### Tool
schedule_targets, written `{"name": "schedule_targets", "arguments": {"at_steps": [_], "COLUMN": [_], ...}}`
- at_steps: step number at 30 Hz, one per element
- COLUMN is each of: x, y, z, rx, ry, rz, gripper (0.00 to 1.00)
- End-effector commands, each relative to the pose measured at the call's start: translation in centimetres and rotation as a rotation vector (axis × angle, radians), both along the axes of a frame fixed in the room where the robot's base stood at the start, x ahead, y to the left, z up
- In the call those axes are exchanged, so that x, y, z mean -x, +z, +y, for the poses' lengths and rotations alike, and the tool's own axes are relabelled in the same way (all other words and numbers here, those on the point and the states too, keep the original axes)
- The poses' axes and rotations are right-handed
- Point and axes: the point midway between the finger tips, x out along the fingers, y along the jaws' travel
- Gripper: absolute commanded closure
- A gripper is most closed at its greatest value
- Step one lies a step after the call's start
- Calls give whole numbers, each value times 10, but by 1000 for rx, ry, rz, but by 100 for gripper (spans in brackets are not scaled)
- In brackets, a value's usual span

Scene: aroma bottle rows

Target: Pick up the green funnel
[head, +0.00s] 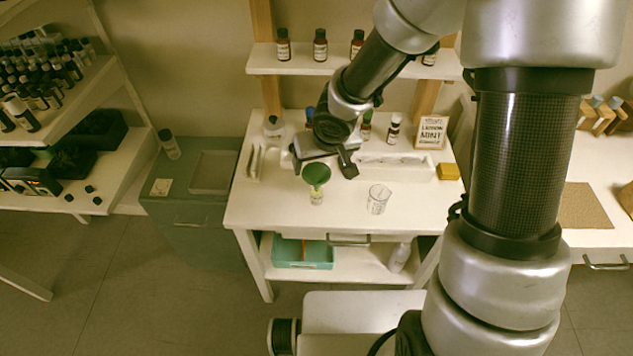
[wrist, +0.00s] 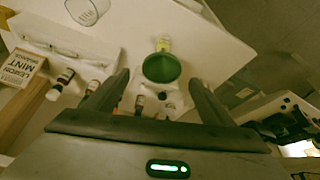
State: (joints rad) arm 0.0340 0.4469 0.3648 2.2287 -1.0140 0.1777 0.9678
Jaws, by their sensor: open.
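The green funnel (head: 316,176) stands upright in a small bottle (head: 317,197) with a yellowish label, near the front left of the white table (head: 270,215). My gripper (head: 323,166) is open just behind and around the funnel's rim. In the wrist view, the funnel (wrist: 162,67) shows between and slightly beyond the two open fingertips (wrist: 157,80), with a gap on each side. I cannot tell whether a finger touches it. Nothing is held. The funnel's stem is mostly hidden.
A clear glass beaker (head: 379,199) stands right of the funnel. A shelf (head: 340,65) with bottles hangs above. The table front between funnel and beaker is clear.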

Motion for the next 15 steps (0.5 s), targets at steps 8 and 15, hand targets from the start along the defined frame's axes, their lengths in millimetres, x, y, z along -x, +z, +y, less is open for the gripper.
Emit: {"name": "schedule_targets", "arguments": {"at_steps": [8,15], "x": [-9,-16], "y": [-23,-58], "z": [2,9], "rx": [1,0], "ry": [-1,0], "rz": [0,1], "gripper": [23,23]}}
